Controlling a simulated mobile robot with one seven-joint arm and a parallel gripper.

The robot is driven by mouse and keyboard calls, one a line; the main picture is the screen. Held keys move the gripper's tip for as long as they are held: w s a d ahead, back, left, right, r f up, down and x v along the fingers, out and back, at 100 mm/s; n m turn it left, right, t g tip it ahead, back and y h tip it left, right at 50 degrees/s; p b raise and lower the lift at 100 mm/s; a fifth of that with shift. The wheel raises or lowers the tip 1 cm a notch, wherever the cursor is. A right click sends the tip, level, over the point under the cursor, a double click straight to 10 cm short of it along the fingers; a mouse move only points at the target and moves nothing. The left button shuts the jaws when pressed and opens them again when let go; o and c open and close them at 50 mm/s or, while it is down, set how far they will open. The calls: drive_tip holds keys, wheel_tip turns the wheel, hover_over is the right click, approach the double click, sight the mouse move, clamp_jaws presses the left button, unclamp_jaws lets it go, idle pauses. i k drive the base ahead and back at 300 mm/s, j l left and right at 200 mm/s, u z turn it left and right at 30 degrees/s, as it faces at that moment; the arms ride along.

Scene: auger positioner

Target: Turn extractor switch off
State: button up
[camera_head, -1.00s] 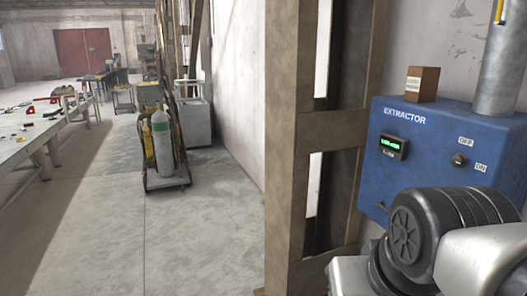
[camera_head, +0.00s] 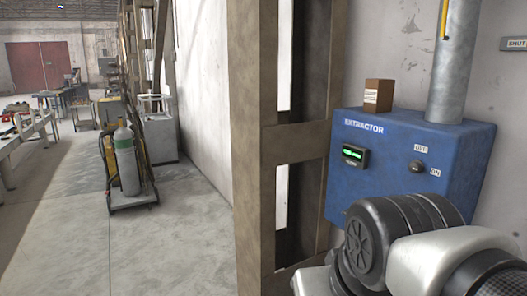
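The extractor (camera_head: 350,190) is a blue box on the wall at the right, with a lit green display (camera_head: 353,154) on its front. Its switch (camera_head: 417,166) is a small dark knob to the right of the display, between an OFF label above it and an ON label to its lower right. I cannot tell which way the knob points. My arm's dark joint and light link cover the lower right, in front of the box's lower part. My gripper is not in view.
A brown box (camera_head: 378,95) sits on the extractor, beside a grey pipe (camera_head: 455,65) with a yellow handle. A brown steel column (camera_head: 254,150) stands left of it. A gas-cylinder cart (camera_head: 127,170) and a workbench (camera_head: 28,135) are further left, with clear floor before them.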

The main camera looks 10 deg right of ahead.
sight(417, 166)
drive_tip(key=z, duration=1.25)
